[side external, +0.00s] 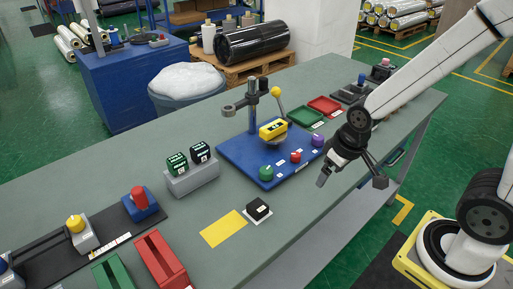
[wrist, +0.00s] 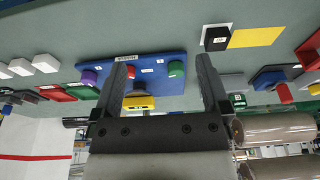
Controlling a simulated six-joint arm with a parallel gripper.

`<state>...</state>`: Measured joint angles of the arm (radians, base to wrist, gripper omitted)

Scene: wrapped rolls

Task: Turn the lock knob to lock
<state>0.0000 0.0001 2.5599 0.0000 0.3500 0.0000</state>
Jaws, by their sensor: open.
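A blue board (side external: 235,153) on the table carries a green knob (side external: 266,173), a small red knob (side external: 295,156) and a purple knob (side external: 317,140) along its front edge. Their labels are too small to read, so I cannot tell which is the lock knob. A yellow block (side external: 273,129) sits on a round stand behind them. My gripper (side external: 350,180) is open and empty, in front and to the right of the board, apart from the knobs. In the wrist view, the red knob (wrist: 131,71) shows between the fingers, the green knob (wrist: 176,68) too, and the purple knob (wrist: 89,77) lies left.
Green (side external: 305,117) and red (side external: 325,105) trays lie behind. A black block (side external: 258,208) and a yellow mat (side external: 223,229) lie in front. The table's front right is clear.

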